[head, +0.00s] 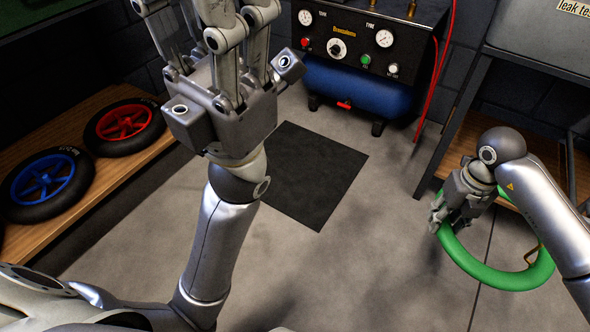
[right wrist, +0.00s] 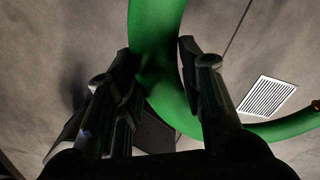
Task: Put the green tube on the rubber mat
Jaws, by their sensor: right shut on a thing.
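The green tube (head: 495,277) is a ring at the right of the head view. My right gripper (head: 440,222) is shut on its left side. In the right wrist view the tube (right wrist: 157,28) runs between the two fingers (right wrist: 160,85), with bare floor behind it. The tube seems to hang above the floor; its exact height is unclear. The rubber mat (head: 310,178) is a dark square flat on the floor, left of the tube and apart from it. My left gripper (head: 222,20) is raised, partly covering the mat's left side; its fingertips are cut off at the top edge.
A wooden shelf (head: 128,175) at left holds a red-rimmed wheel (head: 124,122) and a blue-rimmed wheel (head: 45,183). A blue compressor (head: 360,88) stands behind the mat. A metal-legged bench (head: 458,125) stands at right. A floor grate (right wrist: 266,95) shows in the wrist view. Floor between mat and tube is clear.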

